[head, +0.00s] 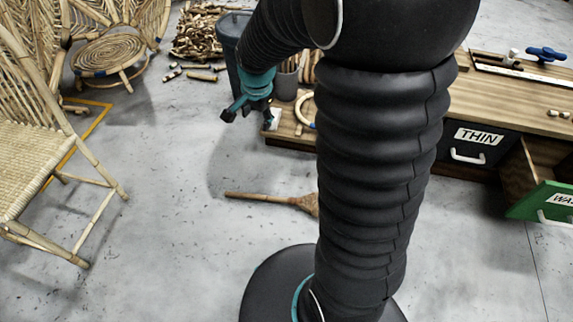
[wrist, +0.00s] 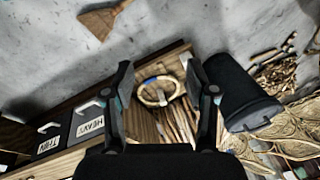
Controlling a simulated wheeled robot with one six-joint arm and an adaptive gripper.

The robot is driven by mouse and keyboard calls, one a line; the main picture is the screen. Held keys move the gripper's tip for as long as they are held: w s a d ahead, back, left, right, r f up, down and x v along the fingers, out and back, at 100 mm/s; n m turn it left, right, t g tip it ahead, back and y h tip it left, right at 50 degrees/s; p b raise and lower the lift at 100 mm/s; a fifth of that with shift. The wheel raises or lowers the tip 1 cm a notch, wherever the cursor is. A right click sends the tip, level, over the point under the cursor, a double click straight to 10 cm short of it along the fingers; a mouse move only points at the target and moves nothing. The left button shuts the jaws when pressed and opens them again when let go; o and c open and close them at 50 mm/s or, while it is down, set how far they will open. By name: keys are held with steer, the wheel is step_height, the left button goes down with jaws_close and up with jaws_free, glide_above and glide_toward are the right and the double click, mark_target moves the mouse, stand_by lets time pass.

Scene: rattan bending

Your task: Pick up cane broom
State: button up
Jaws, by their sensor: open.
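The cane broom (head: 262,198) lies on the grey floor in the head view. Its thin handle points left, and its head is partly hidden behind my arm. In the wrist view the broom (wrist: 102,18) shows only in part at the top edge. My gripper (head: 247,113) is open and empty, up and to the left of the broom in the head view, beside the bench end. In the wrist view its two fingers (wrist: 158,78) stand wide apart, with the bench behind them and the broom outside them.
A wooden bench (head: 283,135) with a cane ring (head: 305,110) stands behind, with drawers marked THIN (head: 478,137) and a green-fronted one (head: 545,200) pulled open. A dark bin (head: 232,30) stands by the bench. A cane chair (head: 40,170) is at left. The floor around the handle is clear.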

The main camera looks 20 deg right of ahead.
steer(key=w+f+m+g, duration=0.1)
steer(key=w+f+m, duration=0.2)
steer(key=f, duration=0.5)
steer(key=w+f+m+g, duration=0.1)
steer(key=w+f+m, duration=0.25)
steer(key=f, duration=0.55)
steer(key=m+g, duration=0.1)
steer(key=m, duration=0.5)
glide_above(264, 197)
step_height(264, 197, down, 20)
step_height(264, 197, down, 15)
steer(key=shift+w+r, duration=0.1)
steer(key=shift+r, duration=0.05)
steer(key=shift+c, duration=0.2)
jaws_close()
